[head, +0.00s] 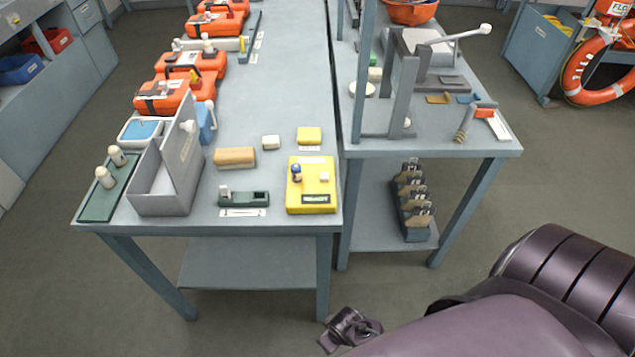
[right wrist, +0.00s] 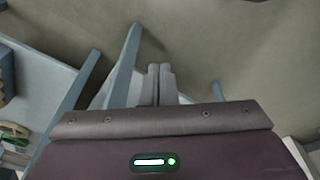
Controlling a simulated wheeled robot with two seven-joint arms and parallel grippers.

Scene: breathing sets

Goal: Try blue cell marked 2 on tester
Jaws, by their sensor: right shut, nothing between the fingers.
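The yellow tester (head: 306,208) lies near the front right corner of the left table. It has a dark display near its front edge and a pale block on its right side. A small blue cell (head: 296,171) stands upright on the tester's left side; its number is too small to read. My right gripper (head: 335,338) is low in front of the tables, below and apart from the tester. In the right wrist view its two grey fingers (right wrist: 158,85) are together and empty. My left gripper is not in view.
A dark green holder (head: 256,199) with a pale piece sits left of the tester. A grey bin (head: 160,203) and a green tray (head: 98,207) with two cream cells stand further left. The right table (head: 485,149) and the tables' legs are near my right arm.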

